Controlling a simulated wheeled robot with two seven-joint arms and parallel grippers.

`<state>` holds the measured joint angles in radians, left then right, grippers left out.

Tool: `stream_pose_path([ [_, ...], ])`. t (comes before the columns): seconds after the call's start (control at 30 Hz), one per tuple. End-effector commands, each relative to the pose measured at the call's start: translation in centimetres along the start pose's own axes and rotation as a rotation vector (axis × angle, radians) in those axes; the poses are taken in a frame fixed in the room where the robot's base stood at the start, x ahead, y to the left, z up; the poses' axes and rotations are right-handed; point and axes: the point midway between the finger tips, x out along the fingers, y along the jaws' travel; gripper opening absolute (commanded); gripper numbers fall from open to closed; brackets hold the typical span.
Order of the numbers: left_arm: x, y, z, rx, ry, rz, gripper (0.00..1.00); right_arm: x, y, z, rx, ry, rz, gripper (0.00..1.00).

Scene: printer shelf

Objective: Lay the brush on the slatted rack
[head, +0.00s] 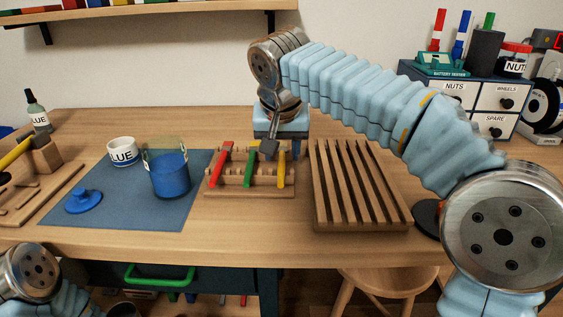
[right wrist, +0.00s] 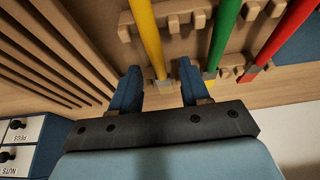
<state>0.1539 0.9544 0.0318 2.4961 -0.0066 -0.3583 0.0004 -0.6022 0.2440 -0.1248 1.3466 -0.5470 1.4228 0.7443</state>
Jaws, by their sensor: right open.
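Three long tools with red (head: 222,163), green (head: 249,167) and yellow (head: 282,169) handles lie across a notched wooden holder (head: 222,190) mid-table. I cannot tell which is the brush. The slatted rack (head: 358,185) stands just right of the holder, its slats bare. My right gripper (head: 284,148) hangs over the back of the holder, near the yellow tool's far end. In the right wrist view its open fingers (right wrist: 157,88) stand either side of the yellow tool's end (right wrist: 150,45). The green tool (right wrist: 225,32) lies by the right finger. My left gripper is out of view.
A blue mat (head: 125,215) at left carries a white cup (head: 122,151), a glass with blue contents (head: 168,172) and a blue lid (head: 84,200). A drawer unit (head: 462,97) stands at back right. A stool (head: 385,280) is in front of the table.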

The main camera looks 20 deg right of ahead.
Motion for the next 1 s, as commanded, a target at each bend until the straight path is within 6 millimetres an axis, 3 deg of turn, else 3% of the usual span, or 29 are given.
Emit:
stream_pose_path([
  [0.93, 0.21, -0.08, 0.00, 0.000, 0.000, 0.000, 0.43, 0.46, 0.01, 0.16, 0.001, 0.001, 0.000, 0.46],
  [1.0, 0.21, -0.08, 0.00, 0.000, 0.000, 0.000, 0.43, 0.46, 0.00, 0.16, 0.001, 0.001, 0.000, 0.38],
])
